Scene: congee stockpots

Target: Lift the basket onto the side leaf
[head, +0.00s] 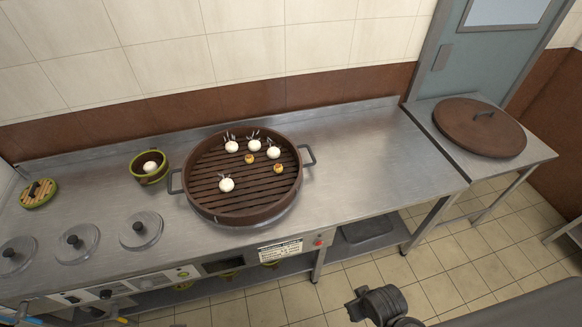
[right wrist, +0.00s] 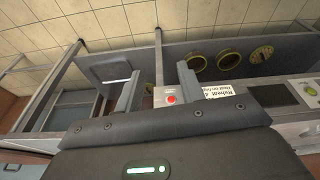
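The basket (head: 243,175) is a wide, round brown steamer with a slatted floor and grey loop handles at its left and right. It sits on the steel counter and holds several white buns and small yellow pieces. The side leaf (head: 535,150) is the lower steel surface to the right, with a round brown lid (head: 480,127) lying on it. In the right wrist view, my right gripper (right wrist: 158,90) is open and empty, its two fingers apart before the counter's front. My dark right arm part shows low in the head view, away from the basket.
The counter (head: 370,155) is clear right of the basket. A green-rimmed pot (head: 149,168) holding a white bun stands to its left, with several clear lids (head: 141,230) in front. A red button (head: 319,242) is on the front panel. A tiled wall runs behind.

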